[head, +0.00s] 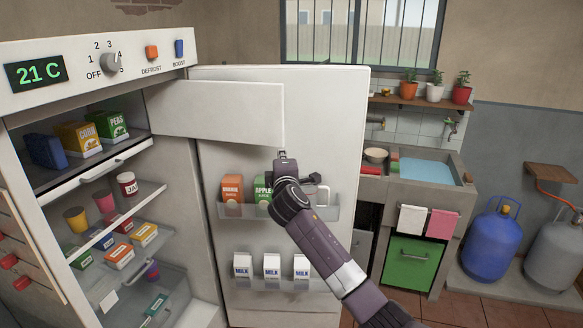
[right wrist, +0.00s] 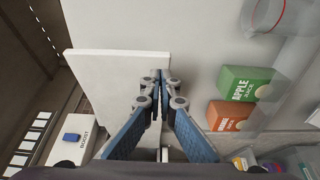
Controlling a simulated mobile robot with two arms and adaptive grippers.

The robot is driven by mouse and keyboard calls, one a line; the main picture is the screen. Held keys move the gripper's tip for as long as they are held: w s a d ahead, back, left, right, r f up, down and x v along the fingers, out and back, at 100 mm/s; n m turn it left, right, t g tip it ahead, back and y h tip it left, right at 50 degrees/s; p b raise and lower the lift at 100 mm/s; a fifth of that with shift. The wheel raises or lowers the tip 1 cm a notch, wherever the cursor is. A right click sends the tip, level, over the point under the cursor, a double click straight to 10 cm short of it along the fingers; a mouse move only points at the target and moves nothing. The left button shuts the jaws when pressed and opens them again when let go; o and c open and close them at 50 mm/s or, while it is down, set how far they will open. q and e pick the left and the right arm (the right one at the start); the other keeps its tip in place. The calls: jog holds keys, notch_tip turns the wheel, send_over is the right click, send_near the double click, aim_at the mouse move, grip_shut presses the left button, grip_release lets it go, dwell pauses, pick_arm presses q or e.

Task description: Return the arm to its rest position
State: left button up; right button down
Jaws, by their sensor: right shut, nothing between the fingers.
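My right arm (head: 328,250) reaches up from the lower right in the head view, in front of the open fridge door (head: 330,120). My right gripper (head: 283,158) is shut and empty, near the lower right corner of the white inner freezer flap (head: 220,108). In the right wrist view the gripper (right wrist: 162,78) has its fingers together, with the flap (right wrist: 110,62) beside and beyond them. I cannot tell whether the fingertips touch the flap. My left gripper is not in view.
Orange (head: 232,188) and apple (head: 262,188) cartons stand in the door shelf close to my gripper, with milk cartons (head: 272,265) below. The fridge (head: 100,60) stands open at left, holding several packages. A sink (head: 425,172) and gas bottles (head: 490,242) are at right.

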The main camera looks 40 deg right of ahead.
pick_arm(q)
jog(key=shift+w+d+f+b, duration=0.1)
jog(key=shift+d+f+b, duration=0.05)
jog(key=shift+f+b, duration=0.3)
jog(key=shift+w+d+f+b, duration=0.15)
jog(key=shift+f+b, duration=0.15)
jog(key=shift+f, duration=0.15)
pick_arm(e)
jog(key=s+a, duration=0.1)
jog(key=s, duration=0.5)
jog(key=shift+s+a+r, duration=0.3)
jog(key=shift+a, duration=0.05)
